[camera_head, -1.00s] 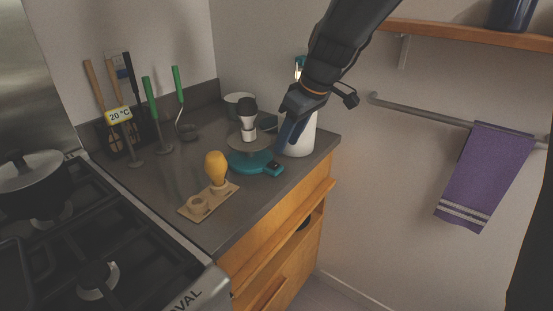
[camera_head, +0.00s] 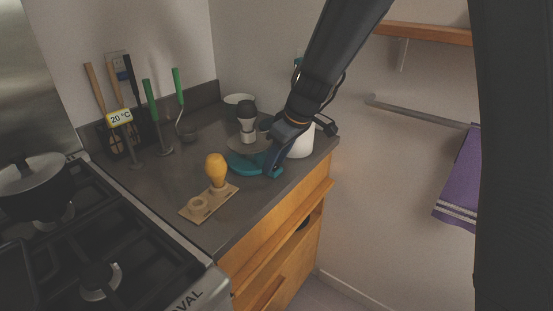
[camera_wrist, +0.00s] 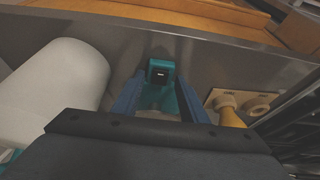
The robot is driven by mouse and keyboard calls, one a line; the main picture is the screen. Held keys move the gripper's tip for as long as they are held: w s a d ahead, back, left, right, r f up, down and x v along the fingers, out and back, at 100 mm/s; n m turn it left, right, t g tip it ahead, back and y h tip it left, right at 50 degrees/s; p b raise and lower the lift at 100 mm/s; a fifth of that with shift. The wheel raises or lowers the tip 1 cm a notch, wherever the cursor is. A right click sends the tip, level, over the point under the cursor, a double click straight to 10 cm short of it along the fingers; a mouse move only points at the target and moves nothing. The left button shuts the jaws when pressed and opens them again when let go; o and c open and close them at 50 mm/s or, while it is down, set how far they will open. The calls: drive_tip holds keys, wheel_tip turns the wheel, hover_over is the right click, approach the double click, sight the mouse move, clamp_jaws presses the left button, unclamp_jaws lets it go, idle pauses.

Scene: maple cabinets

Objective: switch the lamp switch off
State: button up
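A lamp with a teal base (camera_head: 243,166) stands on the dark counter. Above the base are a grey disc (camera_head: 243,144) and a bulb (camera_head: 247,110) with a dark top and a pale lower part; I see no clear glow. In the wrist view, the lamp switch (camera_wrist: 160,73) is a teal block with a black face and a small white mark. My gripper (camera_head: 274,170) is low at the right side of the lamp base and hides the switch in the head view. In the wrist view my gripper's blue fingers (camera_wrist: 160,97) are apart, with the switch just beyond them and nothing held.
A tan two-socket holder (camera_head: 208,204) with a yellow bulb (camera_head: 216,168) stands in front of the lamp. A white rounded container (camera_head: 301,145) is close to its right. Utensils stand at the back left. The stove (camera_head: 140,255) is at the left front.

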clamp_jaws()
drive_tip(key=shift+a+r+p, duration=0.1)
drive_tip(key=shift+r+p, duration=0.05)
drive_tip(key=shift+p, duration=0.95)
drive_tip(key=g+h+p, duration=0.1)
drive_tip(key=p, duration=0.2)
drive_tip(key=shift+w+a+r+p, duration=0.1)
drive_tip(key=shift+a+p, duration=0.1)
drive_tip(key=shift+p, duration=0.2)
drive_tip(key=shift+w+a+g+h+p, duration=0.1)
drive_tip(key=shift+g+h+p, duration=0.25)
drive_tip(key=shift+p, duration=0.55)
drive_tip(key=shift+w+a+g+h+p, duration=0.1)
drive_tip(key=shift+w+g+h+p, duration=0.15)
drive_tip(key=shift+h+p, duration=0.25)
unclamp_jaws()
